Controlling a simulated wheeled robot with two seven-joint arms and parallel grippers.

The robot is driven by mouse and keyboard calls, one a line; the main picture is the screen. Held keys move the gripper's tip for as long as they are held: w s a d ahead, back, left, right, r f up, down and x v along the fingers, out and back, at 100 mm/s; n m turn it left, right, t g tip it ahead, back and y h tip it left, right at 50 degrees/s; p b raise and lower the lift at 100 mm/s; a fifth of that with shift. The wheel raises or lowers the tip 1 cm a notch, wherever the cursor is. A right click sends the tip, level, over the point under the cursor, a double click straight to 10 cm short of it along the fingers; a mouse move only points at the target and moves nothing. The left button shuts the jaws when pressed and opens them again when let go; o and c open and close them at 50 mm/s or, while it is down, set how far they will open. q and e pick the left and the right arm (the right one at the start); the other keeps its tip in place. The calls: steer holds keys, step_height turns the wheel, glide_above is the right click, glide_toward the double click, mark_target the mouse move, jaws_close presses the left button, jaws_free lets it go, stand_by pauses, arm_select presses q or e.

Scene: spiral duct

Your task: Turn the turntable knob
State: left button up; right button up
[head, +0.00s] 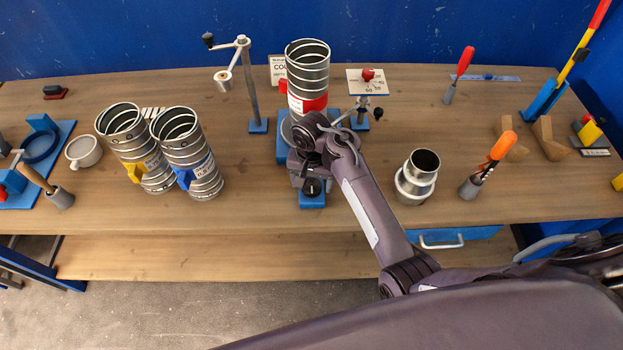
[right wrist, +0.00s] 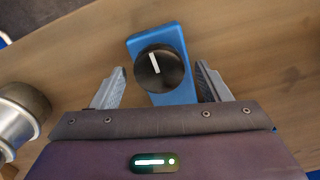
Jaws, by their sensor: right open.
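The turntable knob (right wrist: 160,68) is a round black dial with a white pointer line on a blue block (right wrist: 176,97). In the right wrist view the pointer is nearly upright, tilted slightly left. My right gripper (right wrist: 163,82) is open, with one finger on each side of the knob and gaps between. In the head view the knob (head: 312,187) shows just below my right gripper (head: 311,180), at the front of the blue turntable base (head: 283,150). A spiral duct (head: 307,75) with a red label stands upright on the turntable. My left gripper is not in view.
Two spiral ducts (head: 128,125) (head: 186,140) with yellow and blue clips stand left on the wooden bench (head: 255,205). A metal reducer (head: 414,180) and an orange-handled tool (head: 499,148) stand right of my arm. A crank stand (head: 254,95) and a small stand (head: 361,115) flank the turntable.

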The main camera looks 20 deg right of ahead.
steer(key=shift+s, duration=0.1)
steer(key=shift+c, duration=0.9)
steer(key=c, duration=0.8)
steer(key=shift+n, duration=0.4)
steer(key=n, duration=0.3)
steer(key=shift+n, duration=0.4)
steer(key=n, duration=0.4)
steer(key=shift+n, duration=0.3)
steer(key=n, duration=0.4)
steer(key=shift+a, duration=0.1)
steer(key=shift+r+n, duration=0.1)
steer(key=shift+n, duration=2.7)
